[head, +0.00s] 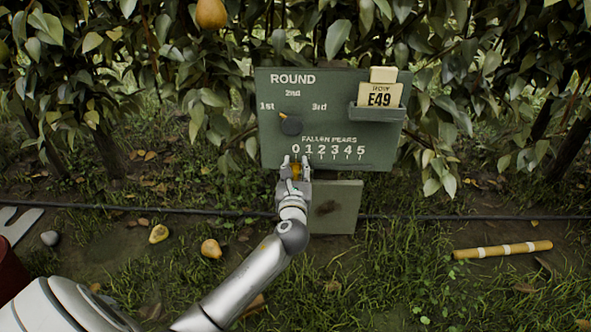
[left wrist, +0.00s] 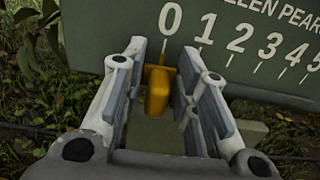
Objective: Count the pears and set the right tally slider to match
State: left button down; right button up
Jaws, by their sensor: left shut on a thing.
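The green tally board (head: 345,85) stands upright in front of the hedge, with a "FALLEN PEARS" scale from 0 to 5 along its lower edge. My left gripper (head: 295,166) is at that edge, shut on the yellow slider (left wrist: 157,90), which sits at about the 0 mark. Its fingers stand on both sides of the slider in the left wrist view. Two pears lie on the ground, a yellowish one (head: 158,233) and an orange one (head: 211,248). Another pear (head: 211,13) hangs in the leaves. My right gripper is not in view.
The round dial (head: 291,125) points toward 1st. A wooden stick with pale bands (head: 503,250) lies at right, a grey stone (head: 50,238) at left. A dark hose crosses behind. My arm hides some ground.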

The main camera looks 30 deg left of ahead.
aim_at(324, 131)
pick_arm(q)
jog(key=w+d+p, duration=0.2)
jog(key=d, duration=0.1)
jog(key=w+d, duration=0.1)
jog(key=d, duration=0.1)
jog(key=shift+r+p, duration=0.1)
jog(key=shift+p, duration=0.3)
jog(key=shift+w+d, duration=0.3)
jog(key=shift+d, duration=0.1)
jog(key=c, duration=1.4)
grip_release()
notch_tip(324, 131, up, 10)
jog(key=shift+f, duration=0.1)
jog(key=shift+s+d+f, duration=0.1)
